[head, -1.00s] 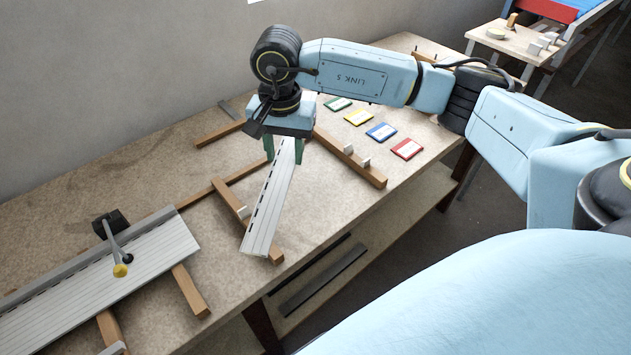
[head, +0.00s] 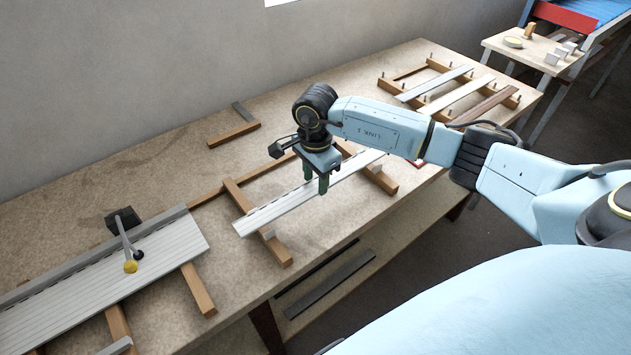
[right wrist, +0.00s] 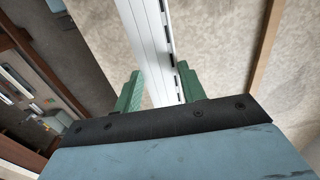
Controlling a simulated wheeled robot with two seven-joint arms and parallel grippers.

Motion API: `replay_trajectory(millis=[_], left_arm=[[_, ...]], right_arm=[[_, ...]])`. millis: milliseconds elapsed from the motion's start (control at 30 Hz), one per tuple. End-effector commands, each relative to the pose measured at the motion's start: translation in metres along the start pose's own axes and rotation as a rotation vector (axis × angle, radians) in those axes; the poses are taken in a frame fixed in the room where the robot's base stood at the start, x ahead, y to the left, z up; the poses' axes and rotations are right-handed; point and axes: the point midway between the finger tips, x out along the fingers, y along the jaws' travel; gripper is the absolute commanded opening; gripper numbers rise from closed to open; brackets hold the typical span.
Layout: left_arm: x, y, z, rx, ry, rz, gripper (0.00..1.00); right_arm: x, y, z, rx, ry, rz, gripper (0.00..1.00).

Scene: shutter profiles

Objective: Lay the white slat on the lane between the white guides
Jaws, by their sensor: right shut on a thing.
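The white slat (head: 270,208) is long and has a row of dark slots; it spans the two wooden crossbars of the lane (head: 257,222). I cannot tell whether it touches them or hangs just above. My right gripper (head: 315,180) is shut on the slat near its middle. In the right wrist view the slat (right wrist: 145,40) runs between the green fingers of the gripper (right wrist: 157,92). Other guides are hidden or unclear. My left gripper is not in view.
A rack (head: 430,107) with several slats is at the far right. My right arm covers part of the bench.

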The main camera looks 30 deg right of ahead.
Motion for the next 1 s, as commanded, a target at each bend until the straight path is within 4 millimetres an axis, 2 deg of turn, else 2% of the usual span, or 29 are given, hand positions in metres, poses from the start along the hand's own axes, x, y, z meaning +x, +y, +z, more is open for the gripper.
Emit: replay_trajectory(millis=[100, 367, 600, 633, 767, 1000], left_arm=[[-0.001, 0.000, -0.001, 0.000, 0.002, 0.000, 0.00], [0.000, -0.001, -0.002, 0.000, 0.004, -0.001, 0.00], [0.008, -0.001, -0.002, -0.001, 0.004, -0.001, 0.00], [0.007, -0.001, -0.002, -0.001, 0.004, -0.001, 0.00], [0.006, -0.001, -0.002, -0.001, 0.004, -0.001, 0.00], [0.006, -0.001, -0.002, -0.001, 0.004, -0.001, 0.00]], right_arm=[[0.016, 0.001, 0.001, 0.000, -0.001, 0.002, 0.18], [0.018, 0.000, 0.000, -0.001, 0.000, -0.001, 0.18], [0.026, 0.000, 0.000, -0.002, 0.000, -0.001, 0.18], [0.025, 0.000, 0.000, -0.002, 0.000, -0.001, 0.45], [0.024, 0.000, 0.000, -0.002, 0.000, -0.001, 0.62], [0.024, 0.000, 0.000, -0.001, 0.000, -0.001, 0.62]])
